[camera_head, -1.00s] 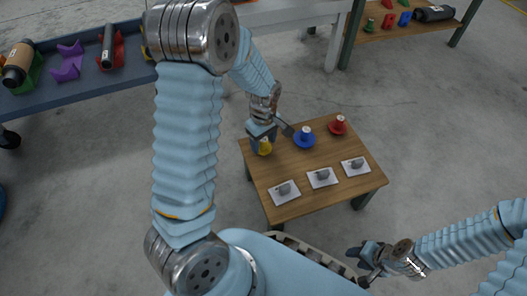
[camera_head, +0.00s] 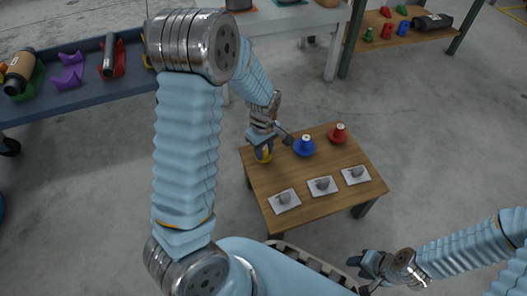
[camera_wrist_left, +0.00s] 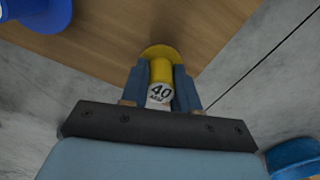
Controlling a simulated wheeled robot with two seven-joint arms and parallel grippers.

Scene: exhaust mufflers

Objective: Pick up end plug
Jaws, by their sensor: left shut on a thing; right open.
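A yellow end plug (camera_head: 265,158) with a wide flange stands near the left corner of the small wooden table (camera_head: 315,203). In the left wrist view the yellow plug (camera_wrist_left: 160,70) shows a white end label reading "40". My left gripper (camera_head: 263,152) is shut on the plug's body from above, one finger on each side. The flange appears to be at the table surface; I cannot tell if it is lifted. A blue plug (camera_head: 304,147) and a red plug (camera_head: 337,134) stand to the right. My right gripper (camera_head: 368,275) is open and empty, off the table's front edge.
Three white cards (camera_head: 323,187) with small grey parts lie along the table's front. A dark blue bench (camera_head: 75,92) with colored holders is at the upper left. A pale table (camera_head: 290,18) and wooden shelf (camera_head: 395,30) stand behind. Floor around the table is clear.

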